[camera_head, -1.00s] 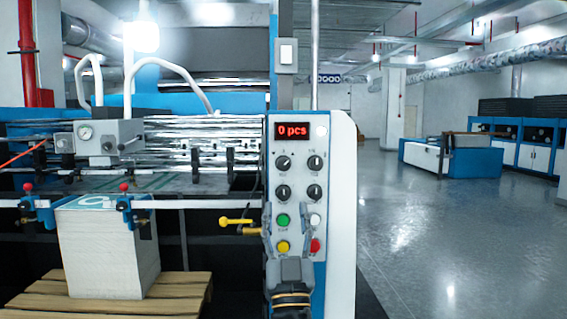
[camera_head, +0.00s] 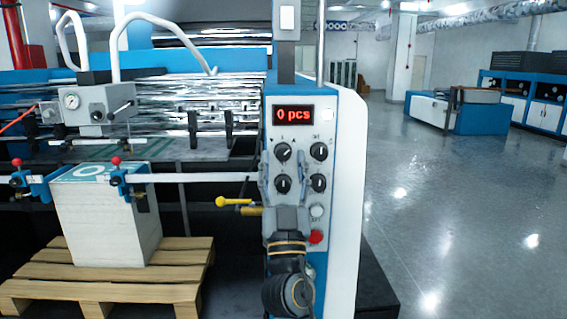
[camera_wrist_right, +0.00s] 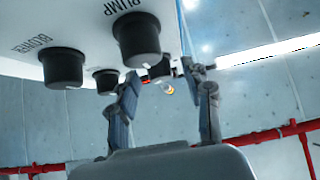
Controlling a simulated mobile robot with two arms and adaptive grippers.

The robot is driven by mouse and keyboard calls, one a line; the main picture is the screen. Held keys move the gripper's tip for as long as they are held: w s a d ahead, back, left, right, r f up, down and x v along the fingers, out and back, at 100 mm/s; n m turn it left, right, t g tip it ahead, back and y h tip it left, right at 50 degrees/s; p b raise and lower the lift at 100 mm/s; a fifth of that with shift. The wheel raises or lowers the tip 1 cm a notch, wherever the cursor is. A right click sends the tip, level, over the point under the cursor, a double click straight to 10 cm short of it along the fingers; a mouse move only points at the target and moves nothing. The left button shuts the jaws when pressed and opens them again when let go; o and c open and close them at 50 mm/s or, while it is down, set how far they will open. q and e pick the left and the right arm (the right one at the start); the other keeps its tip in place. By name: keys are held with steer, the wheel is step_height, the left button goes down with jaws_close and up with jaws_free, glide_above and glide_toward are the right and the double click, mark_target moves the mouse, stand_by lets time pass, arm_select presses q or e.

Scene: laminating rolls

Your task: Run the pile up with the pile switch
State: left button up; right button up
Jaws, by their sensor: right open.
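The paper pile (camera_head: 105,225) is a tall white stack with a green-printed top sheet, on a wooden pallet (camera_head: 110,292) at the left. I cannot tell which control is the pile switch; the head view labels are too small. My right gripper (camera_head: 283,178) is open and empty in front of the lower left knob. In the right wrist view, its fingers (camera_wrist_right: 163,80) are apart, near knobs labelled "PUMP" (camera_wrist_right: 137,40) and "BLOWER" (camera_wrist_right: 63,68). My left gripper is out of view.
A yellow-handled lever (camera_head: 234,201) sticks out left of the panel. A white button (camera_head: 317,211) and a red button (camera_head: 315,237) sit right of my right gripper; my arm hides controls below. Open floor (camera_head: 440,220) lies to the right.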

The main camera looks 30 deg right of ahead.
jaws_close()
steer(key=shift+d+r+n+t+y+p, duration=0.15)
steer(key=shift+n+t+y+p, duration=0.45)
steer(key=shift+n+y+p, duration=0.4)
steer(key=n+y+p, duration=0.3)
steer(key=n+y, duration=0.1)
steer(key=n+y+p, duration=0.4)
steer(key=n, duration=0.1)
steer(key=n+y+p, duration=0.4)
steer(key=n, duration=0.1)
steer(key=shift+s+d+r+t+y, duration=0.3)
steer(key=shift+s+d+y, duration=0.05)
steer(key=shift+d+y, duration=0.05)
steer(key=shift+f+n+y+p, duration=0.15)
steer(key=shift+n+y+p, duration=0.45)
steer(key=shift+n+p, duration=0.4)
jaws_free()
steer(key=v, duration=1.2)
steer(key=shift+r, duration=0.25)
